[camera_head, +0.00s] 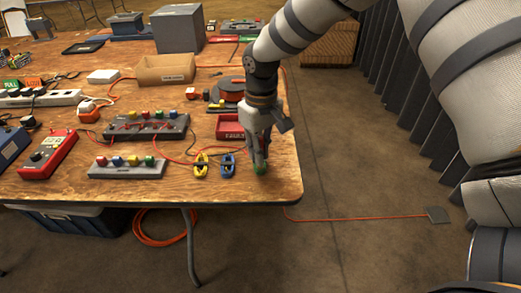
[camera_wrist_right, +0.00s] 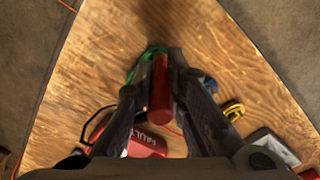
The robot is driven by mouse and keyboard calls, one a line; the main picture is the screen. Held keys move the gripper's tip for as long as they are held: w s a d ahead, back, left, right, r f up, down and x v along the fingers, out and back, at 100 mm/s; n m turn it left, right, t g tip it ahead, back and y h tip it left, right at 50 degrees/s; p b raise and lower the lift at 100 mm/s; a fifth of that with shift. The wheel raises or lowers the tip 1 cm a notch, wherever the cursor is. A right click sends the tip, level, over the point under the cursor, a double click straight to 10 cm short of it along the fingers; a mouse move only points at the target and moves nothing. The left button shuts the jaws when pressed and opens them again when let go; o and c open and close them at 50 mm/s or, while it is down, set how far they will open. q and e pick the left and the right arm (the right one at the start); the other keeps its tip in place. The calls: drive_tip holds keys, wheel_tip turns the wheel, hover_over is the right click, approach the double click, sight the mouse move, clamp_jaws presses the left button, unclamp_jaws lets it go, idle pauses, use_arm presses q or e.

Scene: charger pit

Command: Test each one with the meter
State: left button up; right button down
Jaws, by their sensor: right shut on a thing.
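My right gripper (camera_head: 260,160) points down at the table's front right corner. In the right wrist view its fingers (camera_wrist_right: 161,85) are shut on a red cylinder (camera_wrist_right: 160,92), perhaps a probe handle. A green looped piece (camera_head: 260,169) is right at the fingertips; it also shows in the wrist view (camera_wrist_right: 133,70), and I cannot tell whether they touch. A yellow looped piece (camera_head: 201,165) and a blue one (camera_head: 228,166) lie to its left. The red meter (camera_head: 48,153) lies at the left. A red tray (camera_head: 230,127), marked FAULT in the wrist view, is behind. My left gripper is not in view.
Two grey blocks with coloured posts, one in front (camera_head: 127,170) and one behind (camera_head: 148,128), stand mid-table. A cardboard tray (camera_head: 165,70) and a grey box (camera_head: 179,29) are farther back. Thin cables cross the table. The floor (camera_head: 350,190) right of the table is mostly clear.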

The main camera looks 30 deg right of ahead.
drive_tip(key=shift+f, duration=0.25)
idle(0.6)
drive_tip(key=c, duration=1.2)
unclamp_jaws()
drive_tip(key=shift+c, duration=0.2)
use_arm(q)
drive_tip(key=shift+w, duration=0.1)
use_arm(e)
drive_tip(key=shift+r, duration=0.1)
wheel_tip(320, 180, up, 2)
drive_tip(key=shift+r+p, duration=0.2)
drive_tip(key=shift+p, duration=0.1)
wheel_tip(320, 180, up, 2)
drive_tip(key=shift+r, duration=0.1)
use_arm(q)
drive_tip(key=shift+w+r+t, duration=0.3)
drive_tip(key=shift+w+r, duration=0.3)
use_arm(e)
drive_tip(key=shift+r, duration=1.35)
